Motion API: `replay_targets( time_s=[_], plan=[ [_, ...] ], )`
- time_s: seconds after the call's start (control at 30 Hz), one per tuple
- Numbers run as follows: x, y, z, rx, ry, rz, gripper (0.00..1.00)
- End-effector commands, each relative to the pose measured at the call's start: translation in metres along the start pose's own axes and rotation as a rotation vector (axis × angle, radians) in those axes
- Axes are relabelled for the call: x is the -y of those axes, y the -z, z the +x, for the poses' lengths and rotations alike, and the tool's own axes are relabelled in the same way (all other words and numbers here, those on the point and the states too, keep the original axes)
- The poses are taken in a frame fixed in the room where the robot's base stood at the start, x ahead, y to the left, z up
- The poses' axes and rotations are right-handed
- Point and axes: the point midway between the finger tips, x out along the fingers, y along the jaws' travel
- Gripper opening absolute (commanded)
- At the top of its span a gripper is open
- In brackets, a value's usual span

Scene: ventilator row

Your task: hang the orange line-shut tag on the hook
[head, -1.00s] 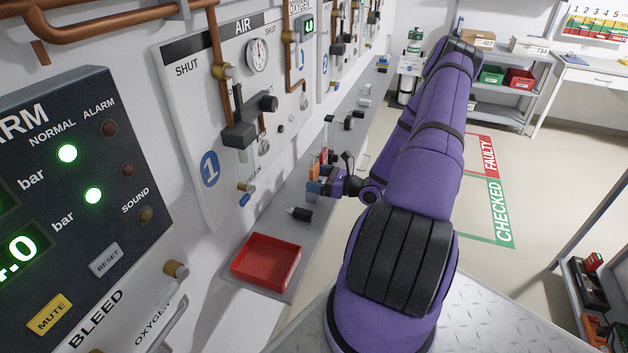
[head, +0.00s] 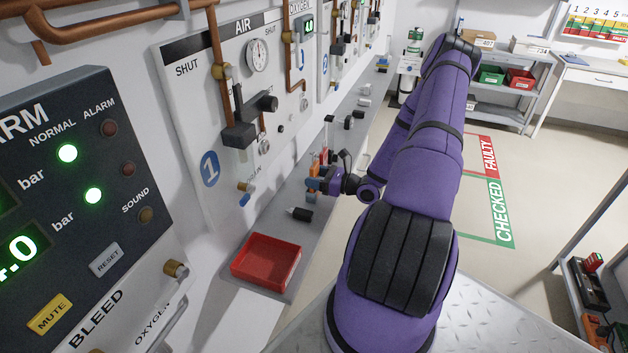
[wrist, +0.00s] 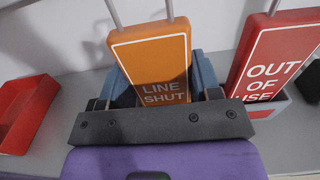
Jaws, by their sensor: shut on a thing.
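The orange line-shut tag (wrist: 152,58) stands upright in the wrist view, its white-bordered face toward the camera. A metal loop rises from its top. My gripper (wrist: 155,98) is shut on the tag's lower part, which is partly hidden by the dark gripper bar. Blue-grey pieces show behind and beside the tag; I cannot tell whether it still rests in a holder. In the head view my gripper (head: 316,185) is low over the grey ledge, with little of the tag visible. I cannot make out the hook clearly.
A red out-of-use tag (wrist: 277,62) stands close on the right in the wrist view. A red tray (head: 266,262) lies on the ledge (head: 329,228), with a small black item (head: 300,214) nearby. The AIR panel (head: 205,120) with pipes and valves rises on the left.

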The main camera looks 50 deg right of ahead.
Motion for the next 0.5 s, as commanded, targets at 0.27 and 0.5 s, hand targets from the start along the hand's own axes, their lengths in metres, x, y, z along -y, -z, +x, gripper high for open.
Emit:
replay_targets(
  time_s=[0.27,0.5],
  plan=[
    [0.000,-0.010,0.000,0.000,0.001,-0.001,0.29],
    [0.000,-0.018,0.000,0.000,0.001,-0.001,0.29]
  ],
)
